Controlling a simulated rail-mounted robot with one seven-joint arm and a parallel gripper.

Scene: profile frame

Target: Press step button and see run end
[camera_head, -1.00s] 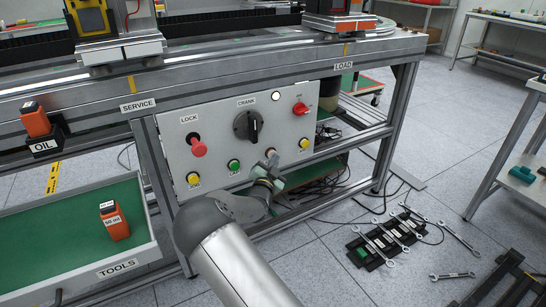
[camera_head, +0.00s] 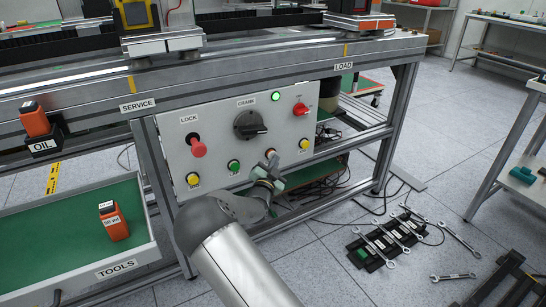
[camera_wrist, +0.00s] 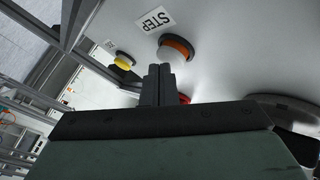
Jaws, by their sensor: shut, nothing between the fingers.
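The step button (camera_wrist: 177,48), a round button with an orange ring beside a STEP label (camera_wrist: 157,20), shows in the wrist view. My gripper (camera_wrist: 158,72) is shut and empty, its fingertips close beside that button; I cannot tell whether they touch it. In the head view my gripper (camera_head: 270,165) is at the lower middle of the light panel (camera_head: 215,135), covering much of the button there. The indicator lamp (camera_head: 276,97) at the panel's top is lit green. The black crank knob (camera_head: 250,125) has its pointer lying sideways.
A carriage (camera_head: 160,40) stands on the bench rail. The green-lined tools drawer (camera_head: 80,225) is open at left. Wrenches (camera_head: 390,240) lie on the floor.

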